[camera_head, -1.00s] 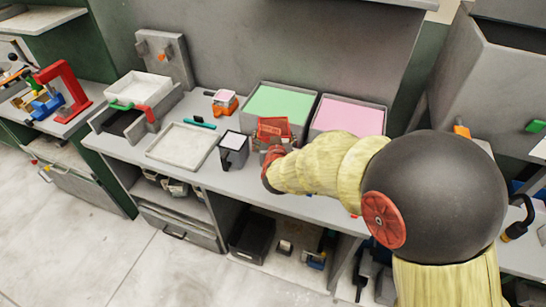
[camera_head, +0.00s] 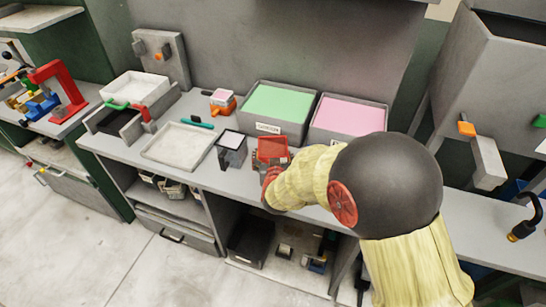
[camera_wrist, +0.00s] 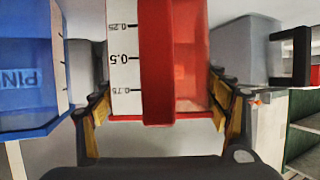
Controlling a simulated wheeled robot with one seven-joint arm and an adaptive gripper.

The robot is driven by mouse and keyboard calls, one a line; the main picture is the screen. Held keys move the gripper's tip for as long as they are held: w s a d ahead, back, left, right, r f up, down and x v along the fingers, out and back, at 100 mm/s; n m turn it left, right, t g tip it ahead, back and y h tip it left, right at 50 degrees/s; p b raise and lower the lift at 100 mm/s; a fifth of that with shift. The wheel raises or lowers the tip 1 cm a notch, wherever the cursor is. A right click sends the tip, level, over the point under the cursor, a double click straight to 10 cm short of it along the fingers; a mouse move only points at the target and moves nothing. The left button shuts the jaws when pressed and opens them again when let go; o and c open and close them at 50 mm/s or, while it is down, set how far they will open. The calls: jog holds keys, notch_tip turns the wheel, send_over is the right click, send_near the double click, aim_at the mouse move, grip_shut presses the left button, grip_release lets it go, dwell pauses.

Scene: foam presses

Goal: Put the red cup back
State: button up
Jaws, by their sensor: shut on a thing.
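The red cup (camera_head: 272,149) is in front of the green and pink bins, above the bench in the head view; whether its base touches the bench is unclear. In the wrist view the red cup (camera_wrist: 192,60) fills the middle, with a solid red band and a white scale strip. My gripper (camera_wrist: 158,100) has its yellow-padded fingers on both sides of it, shut on it. In the head view my gripper (camera_head: 271,168) is partly hidden by my arm.
A dark, square container (camera_head: 232,150) stands close left of the cup. Behind are the green-filled bin (camera_head: 266,128) and pink-filled bin (camera_head: 336,137). A shallow tray (camera_head: 180,147) lies left. The wrist view shows a blue see-through container (camera_wrist: 30,70) at left. The bench's front edge is close.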

jog(key=shift+f, duration=0.15)
jog(key=o, duration=1.1)
jog(key=shift+o, duration=0.5)
